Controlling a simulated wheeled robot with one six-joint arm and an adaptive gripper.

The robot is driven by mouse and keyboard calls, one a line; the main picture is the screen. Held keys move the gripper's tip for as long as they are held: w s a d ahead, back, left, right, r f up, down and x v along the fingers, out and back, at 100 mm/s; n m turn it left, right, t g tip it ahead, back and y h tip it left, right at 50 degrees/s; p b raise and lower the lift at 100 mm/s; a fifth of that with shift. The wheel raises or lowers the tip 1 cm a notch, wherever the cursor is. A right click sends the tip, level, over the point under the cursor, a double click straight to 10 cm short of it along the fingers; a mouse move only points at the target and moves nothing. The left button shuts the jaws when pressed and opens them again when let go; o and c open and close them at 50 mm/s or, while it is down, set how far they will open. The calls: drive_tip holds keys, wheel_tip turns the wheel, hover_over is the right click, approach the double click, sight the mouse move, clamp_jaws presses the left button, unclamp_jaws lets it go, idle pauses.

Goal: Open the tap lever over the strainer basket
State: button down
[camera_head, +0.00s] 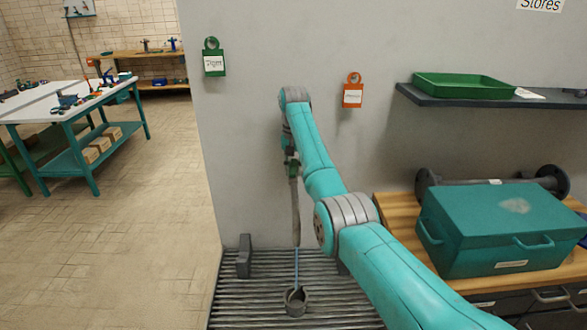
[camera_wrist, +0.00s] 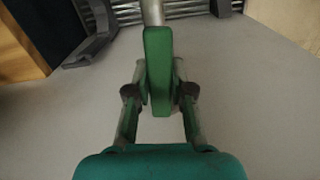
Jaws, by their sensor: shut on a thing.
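The green tap lever (camera_wrist: 158,75) stands upright in the middle of the wrist view. My gripper (camera_wrist: 159,95) is shut on it, with one finger on each side. A pale metal pipe (camera_wrist: 152,12) shows beyond the lever. In the head view the grey downpipe (camera_head: 295,212) hangs in front of the wall, and my gripper (camera_head: 290,165) is at its upper end, partly hidden by my arm. A thin blue stream (camera_head: 296,266) runs from the pipe's lower end down to the small round strainer basket (camera_head: 296,302). The lever is hard to make out in the head view.
The basket sits on a slatted grate (camera_head: 245,300) beside a grey bracket (camera_head: 244,256). A teal toolbox (camera_head: 490,232) stands on a wooden bench (camera_head: 395,212) at right, below a dark shelf (camera_head: 440,97). Green (camera_head: 214,62) and orange (camera_head: 352,95) tags hang on the wall. Open floor (camera_head: 150,230) lies left.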

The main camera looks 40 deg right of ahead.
drive_tip(key=shift+n, duration=0.6)
drive_tip(key=c, duration=1)
unclamp_jaws()
